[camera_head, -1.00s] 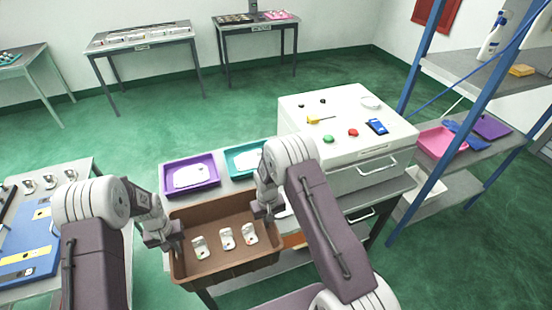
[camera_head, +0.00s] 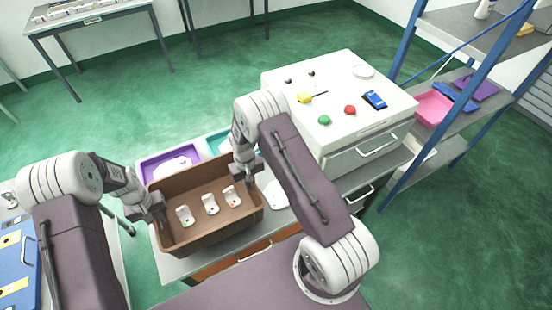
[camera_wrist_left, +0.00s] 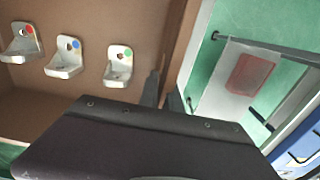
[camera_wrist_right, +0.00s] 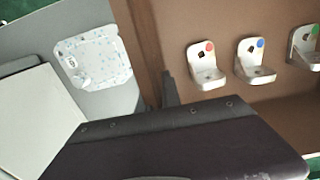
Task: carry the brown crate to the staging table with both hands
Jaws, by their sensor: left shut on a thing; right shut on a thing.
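The brown crate (camera_head: 215,234) is in front of me in the head view, over the near part of a grey table. Three white castings, marked with coloured dots, stand in a row inside it: one at left (camera_head: 184,216), one in the middle (camera_head: 210,205), one at right (camera_head: 232,197). My left gripper (camera_head: 157,211) is shut on the crate's left wall; that wall also shows in the left wrist view (camera_wrist_left: 180,35). My right gripper (camera_head: 250,178) is shut on its right wall, also in the right wrist view (camera_wrist_right: 147,40). I cannot tell whether the crate touches the table. Nothing labels a staging table.
A purple tray (camera_head: 150,170) and a teal tray (camera_head: 217,145) lie behind the crate. A white cabinet (camera_head: 335,95) with small items stands to the right, beside a blue-framed shelf (camera_head: 415,100). A table with a blue panel (camera_head: 20,268) is at left. Green floor lies open behind.

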